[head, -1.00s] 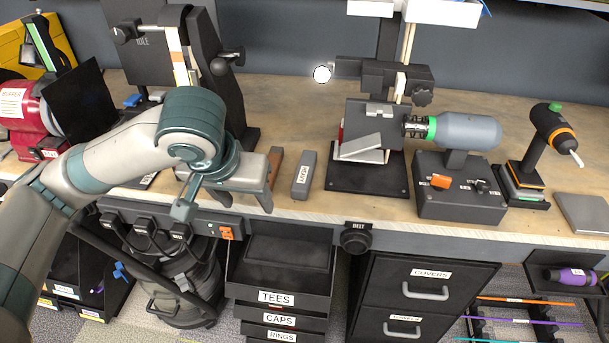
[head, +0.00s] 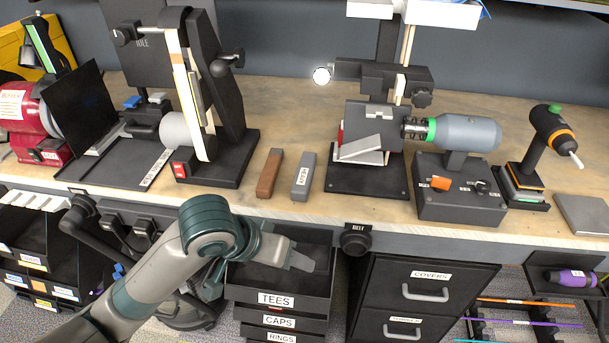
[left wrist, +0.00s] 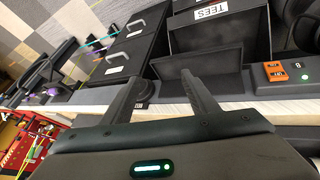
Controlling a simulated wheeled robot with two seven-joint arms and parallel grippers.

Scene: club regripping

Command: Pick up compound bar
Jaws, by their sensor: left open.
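Two bars lie side by side on the wooden bench top in the head view: a brown bar (head: 269,174) and a grey bar (head: 304,176) with a white label, which I cannot read surely. Neither is held. My left gripper (head: 303,262) is in front of the bench edge, over the open TEES drawer, nearer to me than both bars. In the left wrist view its two fingers (left wrist: 163,78) are spread with nothing between them. The bars do not show in that view. My right gripper is in neither view.
A belt sander (head: 205,110) stands left of the bars, and a black-based clamp stand (head: 366,178) stands right of them. The bench's front edge (head: 330,217) and BELT knob (head: 355,238) lie near my gripper. The TEES drawer (head: 277,298) stands open below.

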